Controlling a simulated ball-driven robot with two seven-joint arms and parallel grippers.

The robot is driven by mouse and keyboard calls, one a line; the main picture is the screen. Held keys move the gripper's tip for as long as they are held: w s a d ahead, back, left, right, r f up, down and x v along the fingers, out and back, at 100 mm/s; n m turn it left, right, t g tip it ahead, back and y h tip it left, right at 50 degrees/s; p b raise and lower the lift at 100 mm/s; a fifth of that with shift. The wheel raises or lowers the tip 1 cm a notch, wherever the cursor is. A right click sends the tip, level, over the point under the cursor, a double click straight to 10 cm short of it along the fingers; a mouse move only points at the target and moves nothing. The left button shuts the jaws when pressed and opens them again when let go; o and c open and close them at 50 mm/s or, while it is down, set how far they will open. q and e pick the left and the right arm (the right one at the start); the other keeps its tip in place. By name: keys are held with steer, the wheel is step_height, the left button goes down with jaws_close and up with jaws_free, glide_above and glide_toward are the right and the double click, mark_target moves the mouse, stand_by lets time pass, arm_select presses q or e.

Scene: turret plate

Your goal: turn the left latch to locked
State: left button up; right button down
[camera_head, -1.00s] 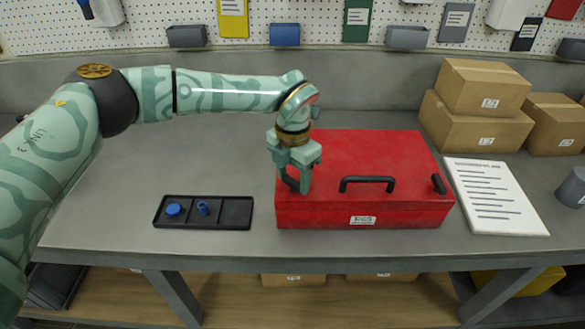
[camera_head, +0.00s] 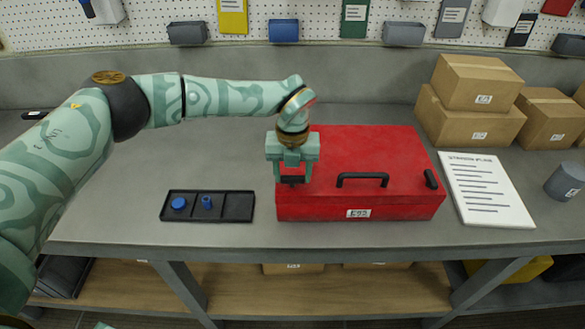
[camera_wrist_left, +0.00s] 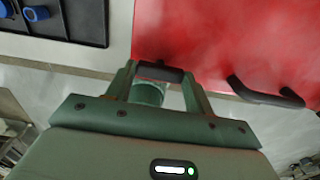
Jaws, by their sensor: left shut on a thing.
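A red case (camera_head: 360,150) lies on the grey workbench with its lid down. The left latch (camera_head: 292,180) is a small black bar on the lid near its front left corner. It now lies roughly left to right, and it also shows in the left wrist view (camera_wrist_left: 160,73). My left gripper (camera_head: 292,184) points down over it, with one finger at each end of the bar, closed on it. The fingers also show in the left wrist view (camera_wrist_left: 158,80). The right latch (camera_head: 431,179) is a black bar tilted near the lid's right edge. My right gripper is in neither view.
A black handle (camera_head: 362,180) stands up from the lid between the latches. A black tray (camera_head: 235,207) with blue parts sits left of the case. A white printed sheet (camera_head: 487,190) and cardboard boxes (camera_head: 470,122) are to the right. The bench behind the tray is clear.

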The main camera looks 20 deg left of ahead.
arm_select(q)
steer(key=shift+w+r, duration=0.1)
stand_by(0.5)
steer(key=o, duration=1)
step_height(320, 180, up, 16)
steer(key=shift+r, duration=0.15)
